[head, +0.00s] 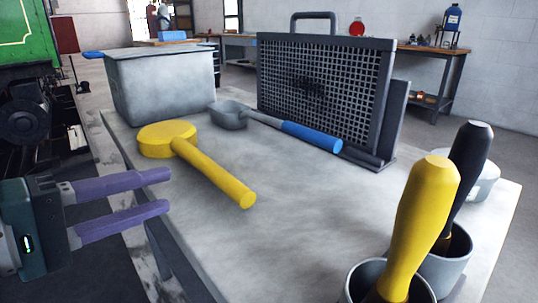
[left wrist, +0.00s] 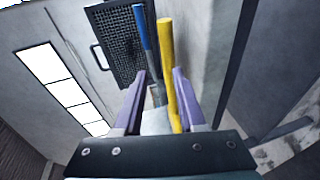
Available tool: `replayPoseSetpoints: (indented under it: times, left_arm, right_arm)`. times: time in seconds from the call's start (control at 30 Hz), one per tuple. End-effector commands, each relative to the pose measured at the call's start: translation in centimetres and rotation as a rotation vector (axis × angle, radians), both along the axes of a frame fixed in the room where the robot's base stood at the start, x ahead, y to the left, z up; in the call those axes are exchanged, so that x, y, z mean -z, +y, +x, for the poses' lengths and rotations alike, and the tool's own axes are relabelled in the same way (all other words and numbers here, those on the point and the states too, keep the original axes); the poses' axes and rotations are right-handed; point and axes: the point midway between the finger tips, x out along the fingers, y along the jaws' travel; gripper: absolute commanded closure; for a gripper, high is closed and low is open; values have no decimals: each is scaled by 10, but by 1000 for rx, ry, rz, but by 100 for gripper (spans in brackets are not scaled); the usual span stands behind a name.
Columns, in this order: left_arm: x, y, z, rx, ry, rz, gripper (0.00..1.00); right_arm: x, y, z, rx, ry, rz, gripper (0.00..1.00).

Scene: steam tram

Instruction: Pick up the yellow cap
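The yellow cap (head: 168,139) is a thick round disc with a long yellow handle (head: 220,178). It lies on the grey table, its handle pointing toward the front right. My left gripper (head: 165,192) is at the table's left edge, to the left of the cap and apart from it. Its purple fingers are open and nothing shows held between them in the head view. In the left wrist view, the yellow handle (left wrist: 167,60) shows beyond and between the open fingers (left wrist: 159,75); the disc is not clear there. My right gripper is not in view.
A blue-handled ladle (head: 310,136) lies behind the cap, before an upright grille (head: 320,85). A grey bin (head: 165,85) stands at the back left. Cups at front right hold a yellow-handled tool (head: 420,220) and a black-handled one (head: 468,165). The table's middle (head: 310,200) is clear.

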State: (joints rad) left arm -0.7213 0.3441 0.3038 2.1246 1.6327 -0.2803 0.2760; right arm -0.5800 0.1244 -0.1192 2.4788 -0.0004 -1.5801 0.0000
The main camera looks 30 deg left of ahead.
Motion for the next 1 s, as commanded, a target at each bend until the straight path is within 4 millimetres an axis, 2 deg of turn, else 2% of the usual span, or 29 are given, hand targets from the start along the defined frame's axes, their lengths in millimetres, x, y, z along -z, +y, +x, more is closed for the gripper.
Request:
replayPoseSetpoints:
  times: [0.03,0.1,0.33,0.67,0.9,1.0]
  left_arm:
    - [14,6,0,-22,-2,-14,60]
    - [16,10,2,-40,-4,-29,60]
    - [14,8,28,-48,-8,-36,60]
    - [23,1,55,-47,-7,-36,60]
    - [31,-9,87,-48,-7,-36,60]
    - [33,-10,94,-47,-6,-35,60]
  right_arm:
    - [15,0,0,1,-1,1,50]
    - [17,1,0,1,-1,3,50]
    - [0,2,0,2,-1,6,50]
    - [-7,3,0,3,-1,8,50]
    - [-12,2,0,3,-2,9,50]
    - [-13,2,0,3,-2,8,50]
